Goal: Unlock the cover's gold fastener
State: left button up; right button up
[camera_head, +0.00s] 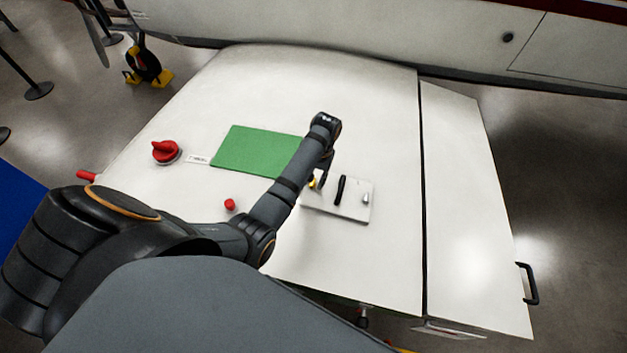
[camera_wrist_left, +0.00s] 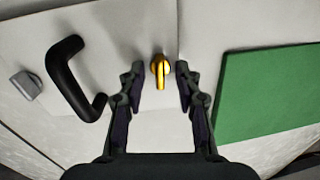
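The gold fastener (camera_wrist_left: 160,72) sits at the edge of the pale cover plate (camera_wrist_left: 118,42), beside the seam, with its lever along the picture's vertical. In the head view the gold fastener (camera_head: 312,183) is partly hidden by my left gripper. My left gripper (camera_wrist_left: 160,78) is open, with one finger on each side of the gold fastener and a gap on both sides. In the head view my left gripper (camera_head: 321,181) is over the left end of the cover plate (camera_head: 349,212). The cover carries a black handle (camera_head: 341,189). My right gripper is not in view.
A silver fastener (camera_wrist_left: 27,85) is at the cover's other end. A green panel (camera_head: 250,150) lies left of the cover. The white surface (camera_head: 385,140) right of the arm is clear.

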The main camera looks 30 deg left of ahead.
aim_at(316, 185)
pick_arm(q)
jog(key=shift+o, duration=0.9)
jog(key=shift+w+d+r, duration=0.15)
jog(key=shift+r, duration=1.1)
jog(key=shift+w+d+r, duration=0.1)
jog(key=shift+r, duration=1.15)
